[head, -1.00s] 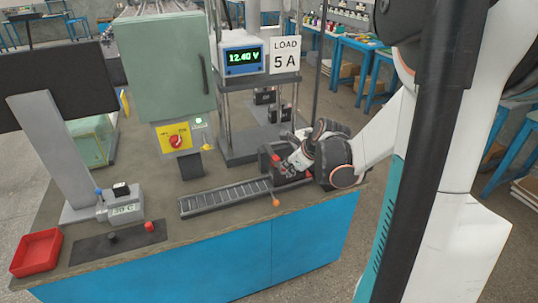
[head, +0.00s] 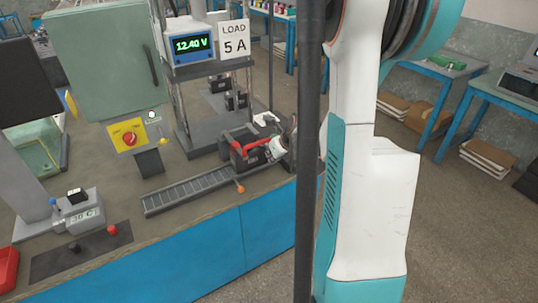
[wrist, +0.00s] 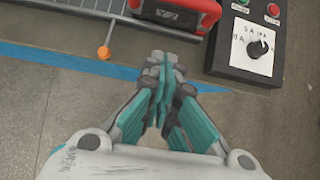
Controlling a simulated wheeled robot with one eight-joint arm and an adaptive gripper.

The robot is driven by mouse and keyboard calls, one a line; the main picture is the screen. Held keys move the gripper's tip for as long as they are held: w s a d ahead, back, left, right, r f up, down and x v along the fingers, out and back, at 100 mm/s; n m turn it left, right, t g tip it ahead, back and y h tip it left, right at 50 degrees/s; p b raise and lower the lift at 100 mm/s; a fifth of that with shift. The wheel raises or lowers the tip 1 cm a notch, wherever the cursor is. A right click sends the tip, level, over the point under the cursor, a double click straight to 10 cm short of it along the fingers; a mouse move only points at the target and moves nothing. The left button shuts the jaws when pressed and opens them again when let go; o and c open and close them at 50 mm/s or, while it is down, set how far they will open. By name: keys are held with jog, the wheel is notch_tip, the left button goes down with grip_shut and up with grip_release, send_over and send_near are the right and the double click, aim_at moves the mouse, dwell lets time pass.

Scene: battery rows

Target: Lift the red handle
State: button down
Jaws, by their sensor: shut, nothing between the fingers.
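The red handle (head: 250,151) is a bar on a dark battery-like block (head: 238,160) at the right end of the roller track. In the wrist view the red handle (wrist: 208,20) shows at the top edge, partly cut off. My gripper (wrist: 165,66) is shut and empty, with its fingertips below the handle in that picture and apart from it. In the head view my gripper (head: 283,147) is just right of the block, partly hidden by my arm. I cannot tell how far the handle is tilted.
The roller track (head: 190,191) runs left of the block, with an orange knob (head: 240,188) at the bench's front edge. A dark control box (wrist: 248,40) with a dial stands right of the handle in the wrist view. A frame with a meter (head: 192,45) rises behind.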

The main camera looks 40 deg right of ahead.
jog(key=w+d+f+b, duration=0.1)
jog(key=w+f+b, duration=0.2)
jog(key=w, duration=0.4)
jog(key=shift+d+f+b, duration=0.25)
jog(key=shift+d+b, duration=0.1)
jog(key=shift+b, duration=0.05)
jog(key=shift+w, duration=0.1)
